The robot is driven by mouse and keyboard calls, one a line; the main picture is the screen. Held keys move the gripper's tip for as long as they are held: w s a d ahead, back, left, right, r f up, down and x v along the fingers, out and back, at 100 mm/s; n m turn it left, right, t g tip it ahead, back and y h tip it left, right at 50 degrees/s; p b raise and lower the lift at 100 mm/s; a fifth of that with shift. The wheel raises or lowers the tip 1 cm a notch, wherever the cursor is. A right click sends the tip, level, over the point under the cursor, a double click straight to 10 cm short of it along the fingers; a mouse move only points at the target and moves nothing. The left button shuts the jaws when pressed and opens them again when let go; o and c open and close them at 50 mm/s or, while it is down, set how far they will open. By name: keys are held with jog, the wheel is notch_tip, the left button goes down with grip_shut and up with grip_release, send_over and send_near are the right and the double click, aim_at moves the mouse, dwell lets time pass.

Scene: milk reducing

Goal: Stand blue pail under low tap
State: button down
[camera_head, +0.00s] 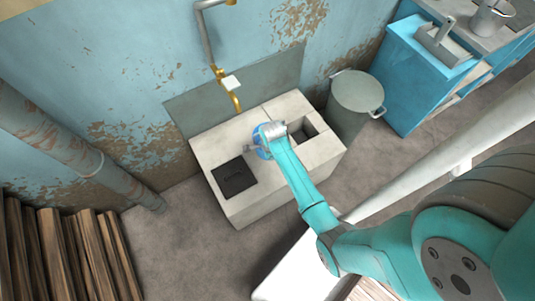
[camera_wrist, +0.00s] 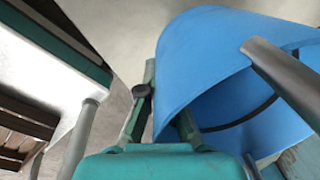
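The blue pail (camera_head: 261,143) is at the end of my arm, over the pale stone block (camera_head: 240,208) in the head view. My gripper (camera_head: 267,138) hides much of it. In the wrist view the pail (camera_wrist: 210,50) fills the upper right, with part of its inside showing. The fingers of my gripper (camera_wrist: 165,118) lie on both sides of the pail's wall and appear shut on it. The brass low tap (camera_head: 236,101) with a white handle is on the wall behind the block, up and left of the pail. I cannot tell whether the pail touches the block.
The block has a dark square plate (camera_head: 234,178) at its left and a square recess (camera_head: 314,128) at its right. A grey bin (camera_head: 357,92) stands right of it, beside a blue cabinet (camera_head: 414,68). A thick pipe (camera_head: 70,148) and wooden planks (camera_head: 62,255) are at left.

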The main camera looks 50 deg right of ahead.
jog(key=shift+f, duration=4)
jog(key=c, duration=1.3)
grip_release()
jog(key=shift+f, duration=0.1)
jog(key=r, duration=0.8)
jog(key=s+r, duration=0.1)
jog(key=r, duration=0.3)
jog(key=shift+a+r, duration=0.1)
jog(key=shift+a, duration=0.3)
